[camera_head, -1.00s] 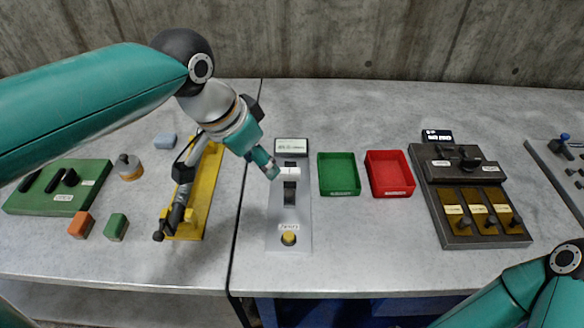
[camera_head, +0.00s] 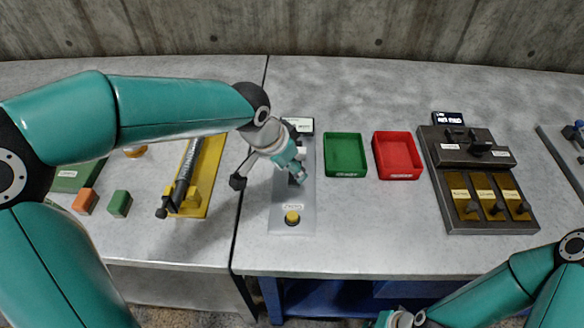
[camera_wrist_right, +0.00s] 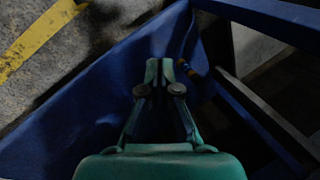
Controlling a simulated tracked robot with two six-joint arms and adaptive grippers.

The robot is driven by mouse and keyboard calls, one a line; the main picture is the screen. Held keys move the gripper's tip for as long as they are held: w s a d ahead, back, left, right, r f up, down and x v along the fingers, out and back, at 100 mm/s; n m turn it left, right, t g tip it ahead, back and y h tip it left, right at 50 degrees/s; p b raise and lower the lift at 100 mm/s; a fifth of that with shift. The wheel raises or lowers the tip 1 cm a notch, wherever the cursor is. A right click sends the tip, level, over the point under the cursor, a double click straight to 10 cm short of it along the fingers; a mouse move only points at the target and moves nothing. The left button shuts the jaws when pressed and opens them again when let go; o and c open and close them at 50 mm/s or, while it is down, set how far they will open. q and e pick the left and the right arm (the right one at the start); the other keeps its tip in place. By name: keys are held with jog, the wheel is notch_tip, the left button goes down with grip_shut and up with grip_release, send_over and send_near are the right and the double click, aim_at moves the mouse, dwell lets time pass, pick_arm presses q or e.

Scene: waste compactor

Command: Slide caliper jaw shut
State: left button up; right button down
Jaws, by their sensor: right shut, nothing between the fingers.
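The caliper fixture, a grey plate (camera_head: 308,203) with a small display (camera_head: 299,125) at its far end and a yellow button (camera_head: 292,217) at its near end, lies on the bench in the head view. My left gripper (camera_head: 298,174) is over the middle of it, fingers pointing down at the sliding jaw area. The gripper hides most of the jaw, and I cannot tell whether it touches it or whether its fingers are open. My right gripper (camera_wrist_right: 166,70) is shut and empty in the right wrist view, low in front of the bench.
A green tray (camera_head: 346,174) and a red tray (camera_head: 398,176) stand right of the fixture. A dark panel with levers (camera_head: 464,223) is farther right. A yellow stand (camera_head: 211,165), orange block (camera_head: 86,201) and green block (camera_head: 120,203) are on the left. A blue frame (camera_wrist_right: 75,110) surrounds my right gripper.

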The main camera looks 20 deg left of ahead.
pick_arm(q)
jog(key=shift+x, duration=0.85)
grip_shut()
jog(key=shift+w+a+r+p, duration=0.1)
jog(key=shift+w+a+p, duration=0.15)
jog(key=shift+w, duration=0.5)
jog(key=shift+w+a+r+p, duration=0.1)
jog(key=shift+w+a, duration=0.1)
jog(key=shift+w, duration=0.5)
grip_release()
jog(key=shift+w+f, duration=0.15)
jog(key=v, duration=1.2)
